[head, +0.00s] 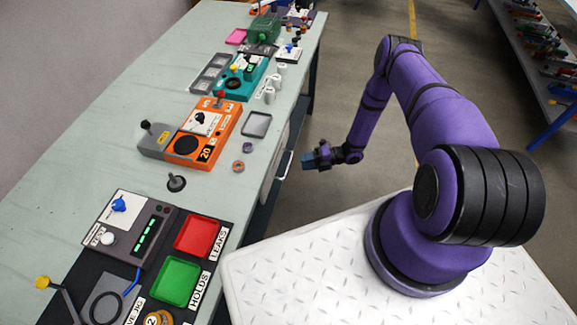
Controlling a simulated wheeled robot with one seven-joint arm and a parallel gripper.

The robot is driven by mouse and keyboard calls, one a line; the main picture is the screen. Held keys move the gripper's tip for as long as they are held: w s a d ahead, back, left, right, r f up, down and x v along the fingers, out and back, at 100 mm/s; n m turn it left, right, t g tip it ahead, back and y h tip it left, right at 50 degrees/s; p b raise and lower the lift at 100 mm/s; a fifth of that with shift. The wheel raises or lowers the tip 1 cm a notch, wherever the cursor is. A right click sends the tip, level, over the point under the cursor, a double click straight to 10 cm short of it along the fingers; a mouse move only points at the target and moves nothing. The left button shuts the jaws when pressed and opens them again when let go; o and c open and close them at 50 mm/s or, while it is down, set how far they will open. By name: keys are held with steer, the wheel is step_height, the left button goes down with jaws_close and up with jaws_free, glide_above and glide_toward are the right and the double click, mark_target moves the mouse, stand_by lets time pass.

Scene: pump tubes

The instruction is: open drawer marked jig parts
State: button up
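A pale drawer front (275,168) shows at a steep angle under the right edge of the workbench, beside the orange unit. No label on it can be read from here, so I cannot tell whether it is the one marked jig parts. It looks flush with the bench or nearly so. My gripper (306,161) is at the end of my purple arm, over the floor to the right of the drawer front and apart from it in the picture. It is too small to tell whether its fingers are open or shut.
The workbench (75,150) carries an orange unit (206,134), a red tray (198,236), a green tray (176,281) and a teal unit (241,76). Clear floor (345,110) lies right of the bench. A shelf (530,60) with parts stands at the far right.

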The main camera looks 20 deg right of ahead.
mark_target(289, 165)
steer(key=x, duration=0.7)
steer(key=shift+a, duration=0.15)
jaws_close()
